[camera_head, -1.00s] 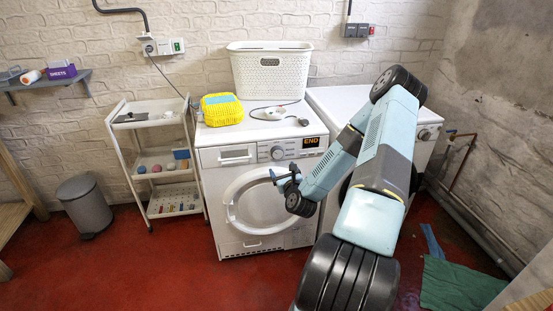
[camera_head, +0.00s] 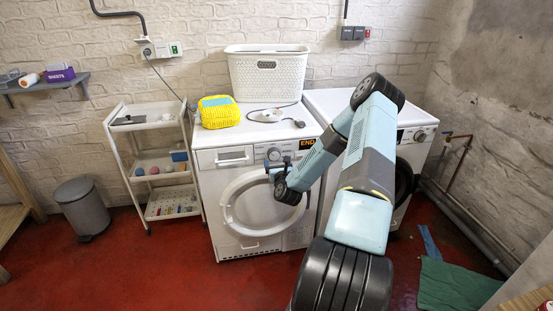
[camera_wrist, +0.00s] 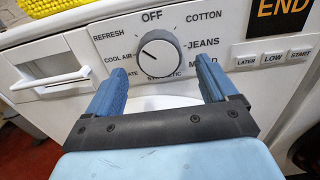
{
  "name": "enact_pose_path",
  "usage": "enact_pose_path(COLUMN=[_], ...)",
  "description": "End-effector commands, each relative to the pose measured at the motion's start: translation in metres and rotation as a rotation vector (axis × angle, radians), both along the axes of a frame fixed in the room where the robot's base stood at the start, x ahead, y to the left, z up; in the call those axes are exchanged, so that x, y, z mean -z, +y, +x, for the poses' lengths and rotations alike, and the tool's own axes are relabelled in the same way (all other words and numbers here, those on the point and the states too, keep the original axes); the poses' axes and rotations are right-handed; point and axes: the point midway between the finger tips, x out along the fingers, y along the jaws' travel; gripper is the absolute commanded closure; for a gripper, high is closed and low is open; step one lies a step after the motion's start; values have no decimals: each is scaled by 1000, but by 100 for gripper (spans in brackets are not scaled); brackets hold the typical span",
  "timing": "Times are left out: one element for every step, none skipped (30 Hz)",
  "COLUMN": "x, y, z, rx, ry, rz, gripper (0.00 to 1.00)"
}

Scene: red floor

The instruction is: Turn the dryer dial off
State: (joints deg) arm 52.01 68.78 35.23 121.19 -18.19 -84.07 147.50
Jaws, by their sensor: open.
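The dryer (camera_head: 237,160) is the white front-loading machine in the middle of the head view, with END lit on its display. Its dial (camera_wrist: 160,52) is a round grey-white knob in the wrist view. The pointer line on the knob points to the upper left, near COOL AIR, while OFF stands straight above. The dial also shows small in the head view (camera_head: 274,154). My gripper (camera_wrist: 163,82) is open and empty. Its two blue fingers stand left and right, a little below the knob in the wrist view, with the knob between their lines. No contact shows.
A second white machine (camera_head: 410,135) stands at the right. A white drawer handle (camera_wrist: 50,80) lies left of the dial. LATER, LOW and START buttons lie to the right.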

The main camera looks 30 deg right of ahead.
Motion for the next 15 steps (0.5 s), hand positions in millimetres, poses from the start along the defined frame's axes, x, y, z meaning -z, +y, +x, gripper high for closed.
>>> enact_pose_path(x=[-1, -1, 0, 0, 0, 0, 0, 0, 0, 0, 0, 0, 0, 0, 0], y=[-2, -3, -5, -6, -7, -8, -8, -9, -9, -9, -10, -10, -10, -10, -10], z=[8, 11, 16, 19, 22, 25, 27, 29, 31, 32, 32, 33, 33, 34, 34], rx=[-1, 0, 0, 1, 1, 1, 1, 1, 1, 1, 0, 0, 0, 0, 1], ry=[-2, -2, -2, 0, 1, 0, -1, -1, 0, 0, 0, 1, 1, 1, 1], rz=[-2, -2, -2, -2, -2, -1, -1, -1, 0, 0, 0, 0, 0, 0, 0], gripper=[14, 14, 14, 14, 14, 14, 14, 14, 14, 14, 14, 14, 14, 14, 14])
